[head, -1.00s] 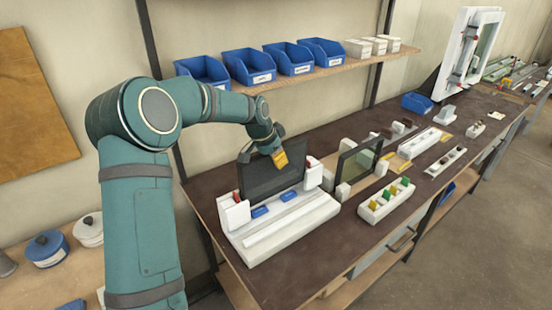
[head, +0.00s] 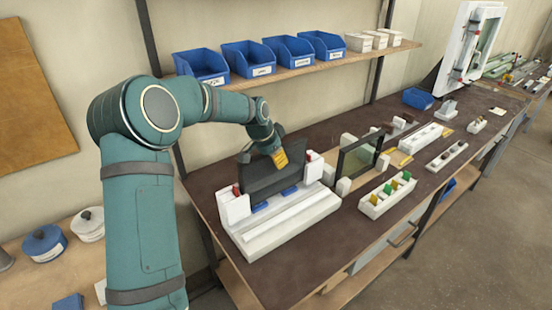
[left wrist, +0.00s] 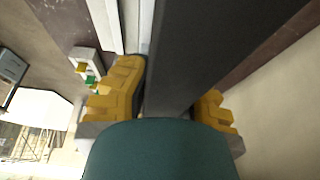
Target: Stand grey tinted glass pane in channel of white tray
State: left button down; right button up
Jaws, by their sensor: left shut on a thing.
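The grey tinted glass pane (head: 270,178) is a dark sheet, held over the rear part of the white tray (head: 285,228). My left gripper (head: 280,158), with yellow finger pads, is shut on its upper edge. In the left wrist view the pane (left wrist: 205,45) runs between the yellow fingers (left wrist: 165,103). The tray has white end blocks with red parts, blue pads in the middle and a long groove along the front. The pane partly covers the blue pads. My right gripper is not in view.
A dark-framed pane (head: 358,157) stands in white blocks right of the tray. A white rack (head: 387,196) with green and yellow pieces is in front of it. Blue bins (head: 250,58) line the shelf above. Brown bench top is free in front of the tray.

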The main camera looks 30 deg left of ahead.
pick_arm(q)
jog(key=shift+f+b, duration=0.7)
jog(key=shift+f, duration=0.3)
jog(key=c, duration=0.9)
grip_release()
jog(key=shift+f, duration=0.15)
jog(key=shift+r+p, duration=2.7)
jog(key=shift+r, duration=1.45)
